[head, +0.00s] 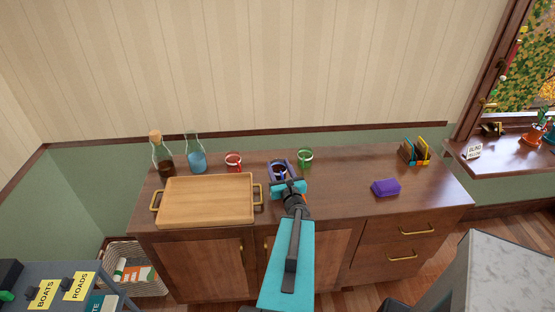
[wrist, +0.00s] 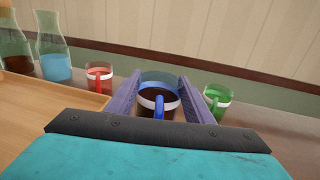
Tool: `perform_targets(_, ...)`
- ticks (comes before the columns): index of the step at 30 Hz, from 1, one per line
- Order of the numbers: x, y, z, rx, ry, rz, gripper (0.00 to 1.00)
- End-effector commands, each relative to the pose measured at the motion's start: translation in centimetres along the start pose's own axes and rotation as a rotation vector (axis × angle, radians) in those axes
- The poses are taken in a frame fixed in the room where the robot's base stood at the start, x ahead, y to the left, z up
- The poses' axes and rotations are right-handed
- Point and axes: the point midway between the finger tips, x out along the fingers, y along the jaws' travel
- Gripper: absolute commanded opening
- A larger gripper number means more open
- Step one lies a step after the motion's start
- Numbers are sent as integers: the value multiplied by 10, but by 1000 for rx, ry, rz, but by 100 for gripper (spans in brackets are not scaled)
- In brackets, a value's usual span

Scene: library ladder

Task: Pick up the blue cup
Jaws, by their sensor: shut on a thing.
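The blue cup (wrist: 158,92) stands between the two fingers of my gripper (wrist: 160,98) in the wrist view. It has clear sides, a white band, a blue handle facing me and dark contents. In the head view, the blue cup (head: 279,170) is at the back middle of the wooden cabinet top, partly hidden by my gripper (head: 279,172). My gripper is shut on the cup, with one finger on each side. I cannot tell whether the cup's base touches the cabinet top.
A red cup (head: 233,161) stands to the left and a green cup (head: 305,157) close to the right. A wooden tray (head: 205,200) with brass handles lies at left, with two glass bottles behind it. A purple block (head: 386,187) lies right; the cabinet top (head: 345,190) between is clear.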

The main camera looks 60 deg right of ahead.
Motion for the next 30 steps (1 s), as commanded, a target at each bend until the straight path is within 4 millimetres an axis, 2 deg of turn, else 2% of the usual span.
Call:
perform_targets(1, -3, -1, 6, 2, 0, -1, 21)
perform_targets(15, -25, -1, 4, 1, 0, 0, 21)
perform_targets(30, -28, -1, 3, 1, -2, 0, 21)
